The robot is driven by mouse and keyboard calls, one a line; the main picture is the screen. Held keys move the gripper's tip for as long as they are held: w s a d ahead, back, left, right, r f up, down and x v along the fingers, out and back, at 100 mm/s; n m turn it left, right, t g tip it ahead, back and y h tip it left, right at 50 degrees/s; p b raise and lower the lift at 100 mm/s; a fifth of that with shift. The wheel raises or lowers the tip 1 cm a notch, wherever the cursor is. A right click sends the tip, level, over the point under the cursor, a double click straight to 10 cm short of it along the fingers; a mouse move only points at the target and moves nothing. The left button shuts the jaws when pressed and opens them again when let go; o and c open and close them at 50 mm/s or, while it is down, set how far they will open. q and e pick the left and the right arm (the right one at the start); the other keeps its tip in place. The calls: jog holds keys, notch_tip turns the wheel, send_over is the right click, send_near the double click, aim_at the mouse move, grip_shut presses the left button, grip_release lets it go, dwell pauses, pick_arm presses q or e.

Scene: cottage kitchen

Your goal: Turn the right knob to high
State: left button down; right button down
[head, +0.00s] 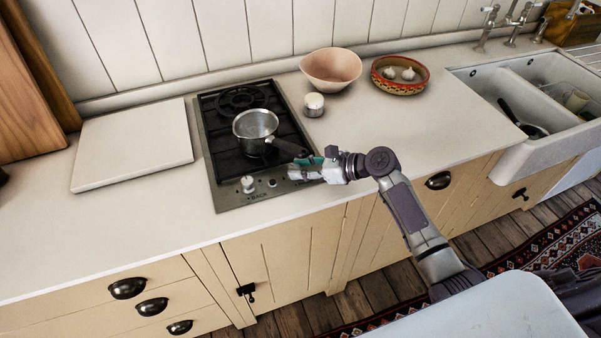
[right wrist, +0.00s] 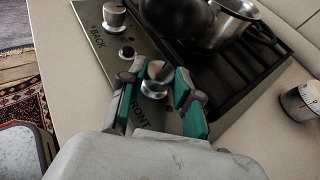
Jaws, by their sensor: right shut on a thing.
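The two-burner hob (head: 216,190) is set in the white counter, with its knobs on the front strip. In the right wrist view the right knob (right wrist: 155,84), a silver knob by the word FRONT, sits between the green-padded fingers of my right gripper (right wrist: 157,96). My right gripper, also in the head view (head: 303,170), is shut on this knob and covers it there. The left knob (head: 248,184), by the word BACK, stands free; it also shows in the right wrist view (right wrist: 114,14). The right knob's exact setting cannot be read. My left gripper is not in view.
A steel saucepan (head: 254,124) stands on the hob, its dark handle pointing toward my right gripper. A small kitchen timer (head: 314,108) stands right of the hob. A pink bowl (head: 331,67) and a patterned dish (head: 399,82) are farther back. A white board (head: 133,142) lies left.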

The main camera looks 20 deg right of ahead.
jog(key=n+g+y+b, duration=0.1)
jog(key=n+g, duration=0.1)
jog(key=w+n+g+y+b, duration=0.1)
jog(key=g, duration=0.1)
jog(key=shift+d+f+n, duration=0.1)
jog(key=shift+d+n, duration=0.1)
jog(key=shift+n, duration=0.2)
jog(key=n+g+b, duration=0.1)
jog(key=g+b, duration=0.1)
jog(key=n+g+b, duration=0.2)
jog(key=b, duration=0.1)
jog(key=n+g+b, duration=0.2)
jog(key=shift+w+f+y+b, duration=0.2)
jog(key=shift+w+y+b, duration=0.1)
jog(key=shift+b, duration=0.05)
jog(key=shift+w+a+r+n+g+h+b, duration=0.1)
jog(key=shift+n+g+h+b, duration=0.1)
jog(key=shift+n+g+b, duration=0.8)
jog(key=shift+w+r+n+g+h+b, duration=0.15)
jog(key=shift+n+g+b, duration=0.4)
jog(key=shift+b, duration=0.75)
jog(key=shift+s+f, duration=0.1)
jog(key=shift+s, duration=0.05)
jog(key=c, duration=0.8)
grip_release()
